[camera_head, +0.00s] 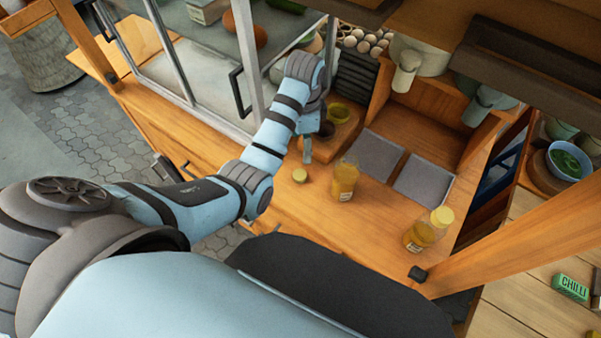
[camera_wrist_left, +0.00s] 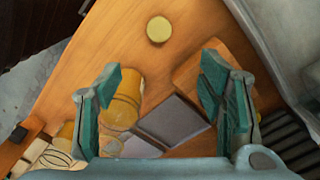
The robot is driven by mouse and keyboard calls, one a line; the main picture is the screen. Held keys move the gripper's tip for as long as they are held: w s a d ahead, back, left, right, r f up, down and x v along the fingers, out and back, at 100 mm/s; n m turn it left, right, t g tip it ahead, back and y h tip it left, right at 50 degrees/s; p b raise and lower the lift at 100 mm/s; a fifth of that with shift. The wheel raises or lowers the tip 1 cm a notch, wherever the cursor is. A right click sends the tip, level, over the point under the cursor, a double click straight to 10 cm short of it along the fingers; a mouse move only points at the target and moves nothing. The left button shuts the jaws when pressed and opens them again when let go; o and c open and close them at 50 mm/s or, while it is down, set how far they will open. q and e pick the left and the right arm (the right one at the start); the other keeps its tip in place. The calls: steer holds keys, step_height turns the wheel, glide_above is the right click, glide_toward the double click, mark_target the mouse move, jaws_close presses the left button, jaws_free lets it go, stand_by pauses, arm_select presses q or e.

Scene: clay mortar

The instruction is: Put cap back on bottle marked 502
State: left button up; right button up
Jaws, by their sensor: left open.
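A round yellow cap (camera_head: 300,175) lies flat on the wooden counter, and it also shows at the top of the left wrist view (camera_wrist_left: 159,29). An open-topped bottle (camera_head: 345,181) with yellow contents stands upright to the right of the cap. It appears in the left wrist view (camera_wrist_left: 124,100), partly behind a finger. A second bottle (camera_head: 424,232) with a yellow cap stands further right. Label markings are too small to read. My left gripper (camera_head: 308,154) is above the counter close to the loose cap; its fingers (camera_wrist_left: 160,80) are spread and empty. My right gripper is not visible.
A wooden board (camera_head: 348,130) with small bowls lies behind my left gripper. Two grey mats (camera_head: 425,181) lie behind the bottles. A glass case (camera_head: 205,60) stands at the left. The counter between the two bottles is clear.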

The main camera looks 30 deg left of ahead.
arm_select(q)
steer(key=b, duration=0.2)
glide_above(300, 174)
steer(key=f, duration=0.9)
steer(key=shift+w+d, duration=0.15)
steer(key=shift+d, duration=0.2)
steer(key=f, duration=0.5)
steer(key=shift+s+a+f+b, duration=0.15)
steer(key=shift+s+a+b, duration=0.1)
steer(key=shift+a+b, duration=0.1)
steer(key=c, duration=0.8)
